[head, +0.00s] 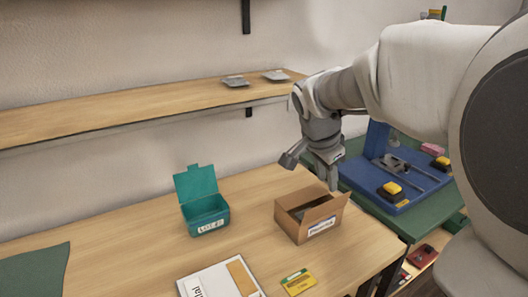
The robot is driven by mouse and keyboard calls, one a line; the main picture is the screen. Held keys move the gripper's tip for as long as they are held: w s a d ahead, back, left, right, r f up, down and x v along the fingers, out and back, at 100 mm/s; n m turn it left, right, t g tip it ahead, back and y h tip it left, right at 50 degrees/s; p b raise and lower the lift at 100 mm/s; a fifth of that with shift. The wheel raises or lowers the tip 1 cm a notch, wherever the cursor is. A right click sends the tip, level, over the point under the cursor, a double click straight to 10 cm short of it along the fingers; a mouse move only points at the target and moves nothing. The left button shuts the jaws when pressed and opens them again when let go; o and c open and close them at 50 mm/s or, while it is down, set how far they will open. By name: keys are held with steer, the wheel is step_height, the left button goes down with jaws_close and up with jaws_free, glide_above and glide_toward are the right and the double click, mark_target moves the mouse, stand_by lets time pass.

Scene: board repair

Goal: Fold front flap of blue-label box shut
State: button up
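The blue-label box (292,227) is a small open brown cardboard box on the wooden table, right of the middle in the head view. A white label with blue print (321,225) is on its front right face. A flap (328,207) above the label stands open, leaning outward. Something grey shows inside the box. My gripper (331,184) points down just behind and above the box's far right side, apparently close to its rim. I cannot tell if it touches. Its fingers are small and partly hidden, so their opening is unclear.
A green lidded bin (205,212) stands open left of the box. A white printed box (208,281) and a yellow-green packet (298,282) lie in front. A blue tray (405,205) with tools is on the green bench at right. A wooden shelf (130,106) runs along the wall.

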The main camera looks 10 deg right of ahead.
mark_target(329, 202)
steer(key=b+x, duration=0.2)
steer(key=x, duration=0.9)
steer(key=shift+b, duration=0.35)
jaws_close()
stand_by(0.7)
